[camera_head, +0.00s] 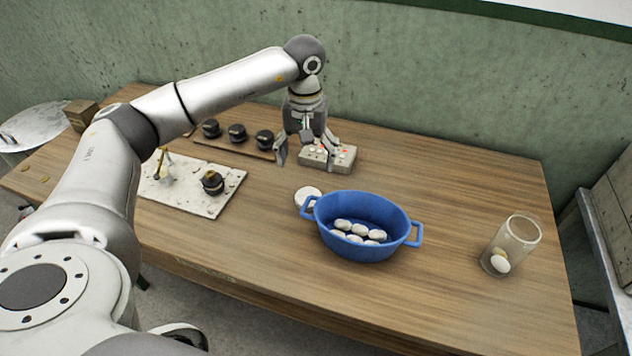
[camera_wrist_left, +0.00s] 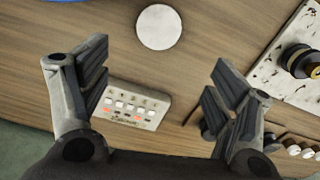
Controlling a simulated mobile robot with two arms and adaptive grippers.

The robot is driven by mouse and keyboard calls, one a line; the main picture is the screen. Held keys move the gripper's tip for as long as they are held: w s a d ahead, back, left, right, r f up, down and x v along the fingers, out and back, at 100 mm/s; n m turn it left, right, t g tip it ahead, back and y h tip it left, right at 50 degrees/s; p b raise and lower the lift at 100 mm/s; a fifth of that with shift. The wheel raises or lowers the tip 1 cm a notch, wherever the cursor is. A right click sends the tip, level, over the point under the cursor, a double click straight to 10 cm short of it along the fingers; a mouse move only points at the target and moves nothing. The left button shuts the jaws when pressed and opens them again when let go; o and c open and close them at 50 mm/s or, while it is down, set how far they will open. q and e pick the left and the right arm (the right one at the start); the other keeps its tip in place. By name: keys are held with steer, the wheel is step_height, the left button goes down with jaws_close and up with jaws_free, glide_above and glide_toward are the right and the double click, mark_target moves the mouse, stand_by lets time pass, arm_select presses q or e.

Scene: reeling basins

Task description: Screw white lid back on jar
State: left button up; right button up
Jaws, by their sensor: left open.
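The white round lid (camera_head: 306,196) lies flat on the wooden table, just left of a blue basin. It also shows at the top of the left wrist view (camera_wrist_left: 159,27). The clear glass jar (camera_head: 524,230) stands upright and uncovered at the table's right, with a few pale cocoon-like pieces (camera_head: 500,262) at its bottom. My left gripper (camera_head: 306,150) is open and empty above the table, behind the lid and beside the button box. In the left wrist view its spread fingers (camera_wrist_left: 160,82) are apart from the lid. My right gripper is not in view.
The blue two-handled basin (camera_head: 345,240) holds several white cocoons. A button box (camera_head: 340,160) stands behind it. A speckled board (camera_head: 205,205) with a dark reel piece (camera_head: 212,182) lies left, several dark knobs behind. Table between basin and jar is clear.

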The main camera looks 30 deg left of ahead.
arm_select(q)
glide_above(308, 193)
step_height(308, 193, down, 4)
steer(key=shift+f+p, duration=0.15)
steer(key=shift+p, duration=0.3)
steer(key=shift+f, duration=0.5)
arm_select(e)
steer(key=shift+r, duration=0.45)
